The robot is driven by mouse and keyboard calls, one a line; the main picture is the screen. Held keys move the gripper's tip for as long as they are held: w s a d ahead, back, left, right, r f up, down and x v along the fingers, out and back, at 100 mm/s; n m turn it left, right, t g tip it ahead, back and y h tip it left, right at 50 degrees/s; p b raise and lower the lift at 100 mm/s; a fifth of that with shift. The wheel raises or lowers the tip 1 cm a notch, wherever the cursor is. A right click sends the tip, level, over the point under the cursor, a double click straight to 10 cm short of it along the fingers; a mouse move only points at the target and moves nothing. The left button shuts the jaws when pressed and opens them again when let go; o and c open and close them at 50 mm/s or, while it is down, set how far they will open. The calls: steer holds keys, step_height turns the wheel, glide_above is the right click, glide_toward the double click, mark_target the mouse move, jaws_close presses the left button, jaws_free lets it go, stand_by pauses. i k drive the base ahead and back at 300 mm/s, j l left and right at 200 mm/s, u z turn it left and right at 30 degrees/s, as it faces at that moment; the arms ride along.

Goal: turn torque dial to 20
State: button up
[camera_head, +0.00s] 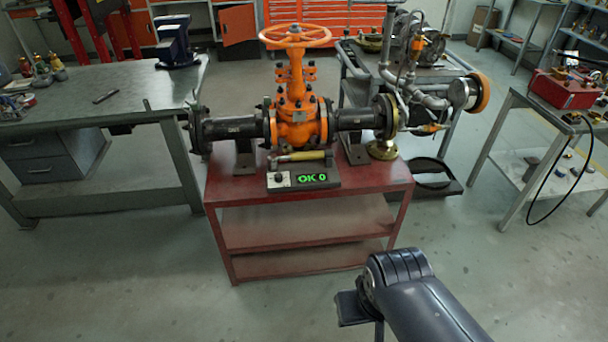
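The torque dial (279,180) is a small pale knob on the left of a dark control box (301,179) at the front edge of the red table. The box's display (312,178) reads "OK 0" in green. A tool with a yellowish handle (299,157) lies along the box's top. The orange gate valve (296,110) with its handwheel (295,35) stands just behind. My dark arm enters from the bottom right and stays well apart from the box. No gripper fingers can be made out. The dial's marks are too small to read.
The red table (225,190) has lower shelves. A grey workbench (100,100) with a vise (174,45) is at left. Pipework with an orange wheel (481,92) is right of the valve. A side table (530,160) holds a red case (565,90). Floor is clear in front.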

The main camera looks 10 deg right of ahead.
mark_target(279, 177)
steer(key=i+l+u, duration=0.25)
steer(key=i, duration=0.3)
steer(key=i+l+u, duration=0.3)
steer(key=i, duration=0.2)
